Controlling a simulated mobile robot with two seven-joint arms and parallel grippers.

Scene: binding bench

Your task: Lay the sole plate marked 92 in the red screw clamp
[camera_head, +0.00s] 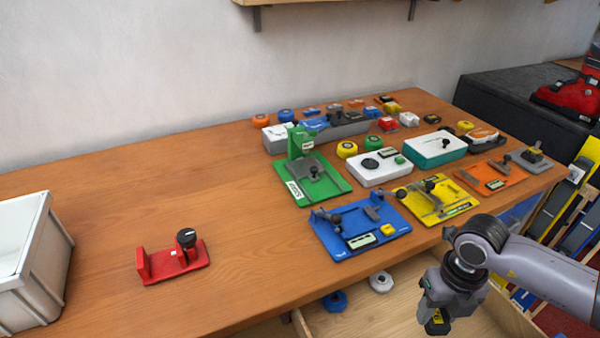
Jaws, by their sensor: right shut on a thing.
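The red screw clamp (173,262) stands on the wooden bench at the left, with an upright jaw at its left end and a black knob at its right. No piece shows between its jaws. My right gripper (438,311) is at the lower right, in front of the bench and over an open drawer, well away from the clamp. It is shut on a small dark piece with a yellow patch (437,326). The gripper partly hides the piece, and I cannot read a 92 on it. My left gripper is not in view.
A white bin (34,262) stands at the left edge. Green (335,178), blue (335,246), yellow (457,212) and orange (493,184) fixtures crowd the bench's right half. The open drawer (400,315) holds blue and white round things. Bare bench lies between the clamp and fixtures.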

